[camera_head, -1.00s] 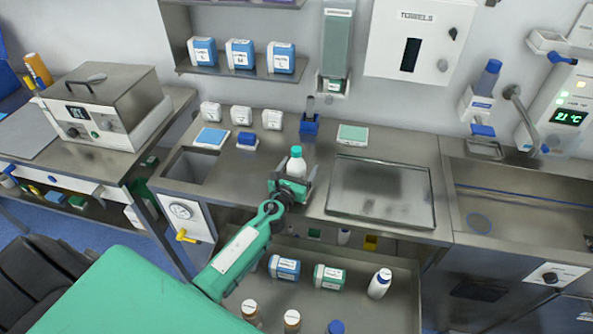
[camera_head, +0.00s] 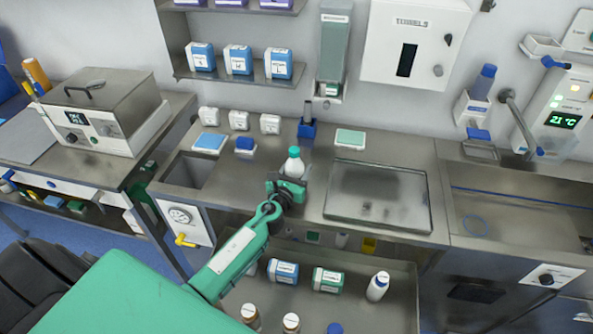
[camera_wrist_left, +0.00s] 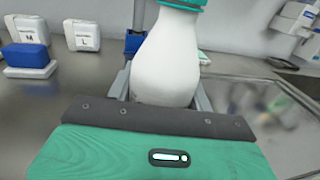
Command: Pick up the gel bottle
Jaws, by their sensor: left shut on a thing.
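The gel bottle (camera_head: 294,166) is white with a teal cap and stands upright near the front edge of the steel counter. In the left wrist view the white bottle (camera_wrist_left: 167,62) fills the middle, with its lower part hidden behind my gripper's body. My left gripper (camera_head: 290,181) reaches in from the left and is shut on the bottle, a finger on either side. I cannot tell whether the bottle's base touches the counter. My right gripper is in neither view.
A shallow steel tray (camera_head: 338,212) lies right of the bottle. A blue holder (camera_head: 306,130) and small white boxes (camera_head: 238,120) stand behind it. A sink recess (camera_head: 178,180) is at left. A lower shelf (camera_head: 345,310) holds several bottles and jars.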

